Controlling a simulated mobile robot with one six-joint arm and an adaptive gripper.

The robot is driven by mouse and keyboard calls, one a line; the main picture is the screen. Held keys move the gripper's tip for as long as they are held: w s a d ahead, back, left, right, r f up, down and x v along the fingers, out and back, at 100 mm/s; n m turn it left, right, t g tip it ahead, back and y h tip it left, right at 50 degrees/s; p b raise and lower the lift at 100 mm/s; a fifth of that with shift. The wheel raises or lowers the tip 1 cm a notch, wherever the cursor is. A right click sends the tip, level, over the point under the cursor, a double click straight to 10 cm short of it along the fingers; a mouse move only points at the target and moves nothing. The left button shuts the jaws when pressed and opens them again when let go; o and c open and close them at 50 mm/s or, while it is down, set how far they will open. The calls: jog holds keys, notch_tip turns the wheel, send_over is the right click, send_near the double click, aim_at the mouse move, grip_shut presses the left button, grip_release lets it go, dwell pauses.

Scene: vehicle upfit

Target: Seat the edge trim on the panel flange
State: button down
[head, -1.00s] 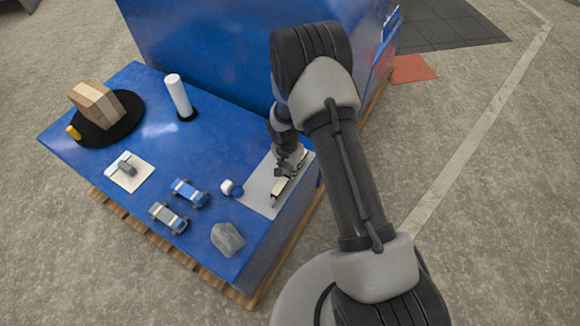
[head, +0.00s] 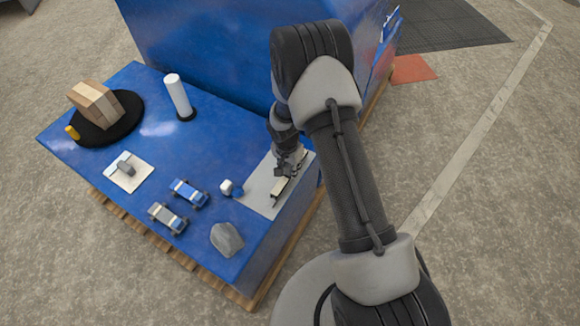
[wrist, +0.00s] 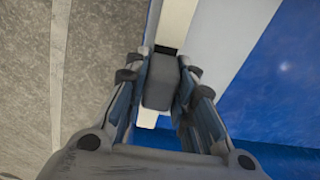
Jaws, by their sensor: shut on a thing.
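My gripper (head: 285,174) reaches down over a cream strip (head: 281,187) on the grey plate at the right end of the blue bench. In the wrist view my gripper (wrist: 160,95) is shut on a grey block (wrist: 160,80), held between its two fingers. The cream strip (wrist: 179,20) runs beyond the block, with a dark patch (wrist: 166,50) between them. A short dark end (head: 274,203) shows at the near end of the strip. I cannot tell which piece is the edge trim and which the flange. The contact under the block is hidden.
The grey plate (head: 258,198) lies near the bench's right edge. A white and blue piece (head: 231,188), two small carts (head: 188,193) and a grey stone-like lump (head: 227,238) stand to its left. The tall blue body (head: 210,50) rises behind.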

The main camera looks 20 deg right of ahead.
jog(key=shift+f+b, duration=1.05)
jog(key=shift+b, duration=0.1)
dwell(0.4)
jog(key=shift+f, duration=1.45)
dwell(1.2)
dwell(0.5)
jog(key=c, duration=1.7)
grip_release()
jog(key=shift+r, duration=0.25)
jog(key=shift+s+a+r+p, duration=0.15)
jog(key=shift+r+p, duration=0.45)
jog(key=shift+r, duration=0.95)
jog(key=shift+o, duration=0.2)
